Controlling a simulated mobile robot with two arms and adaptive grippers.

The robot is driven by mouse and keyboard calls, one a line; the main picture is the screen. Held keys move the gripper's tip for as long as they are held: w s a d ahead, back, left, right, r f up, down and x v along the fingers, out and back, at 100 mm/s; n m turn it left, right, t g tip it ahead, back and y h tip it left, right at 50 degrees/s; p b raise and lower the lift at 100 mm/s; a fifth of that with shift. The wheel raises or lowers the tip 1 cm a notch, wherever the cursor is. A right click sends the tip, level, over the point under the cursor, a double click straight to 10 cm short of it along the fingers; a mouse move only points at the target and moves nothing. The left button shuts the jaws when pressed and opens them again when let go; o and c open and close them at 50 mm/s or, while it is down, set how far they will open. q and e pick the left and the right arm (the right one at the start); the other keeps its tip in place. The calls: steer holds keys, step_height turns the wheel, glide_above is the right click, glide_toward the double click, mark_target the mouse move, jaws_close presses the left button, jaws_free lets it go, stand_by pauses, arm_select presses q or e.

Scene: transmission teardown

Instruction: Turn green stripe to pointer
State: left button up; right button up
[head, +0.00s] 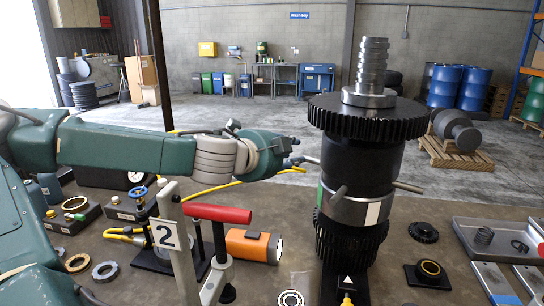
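A tall transmission stack (362,150) stands upright at centre right, with a large black gear near its top and another below. Its silver collar (345,208) carries a green stripe (320,195) at the left edge, a white patch (372,214) facing front, and short rods sticking out, one at front (339,194) and one at right (408,187). A white triangular pointer (348,281) is on the black base below. The green stripe is left of the pointer. My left gripper (303,162) is left of the stack, near the black cylinder; its finger opening is unclear. My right gripper is not seen.
A red-handled press (217,213) with a "2" plate and an orange flashlight (254,246) stand left of the stack. A metal tray (490,243), a small black gear (423,232) and a black block with a yellow ring (428,273) lie right. Open table lies between them.

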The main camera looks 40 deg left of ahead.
arm_select(q)
steer(key=f+v, duration=0.1)
steer(key=v, duration=0.6)
steer(key=shift+s, duration=0.6)
steer(key=shift+f, duration=0.1)
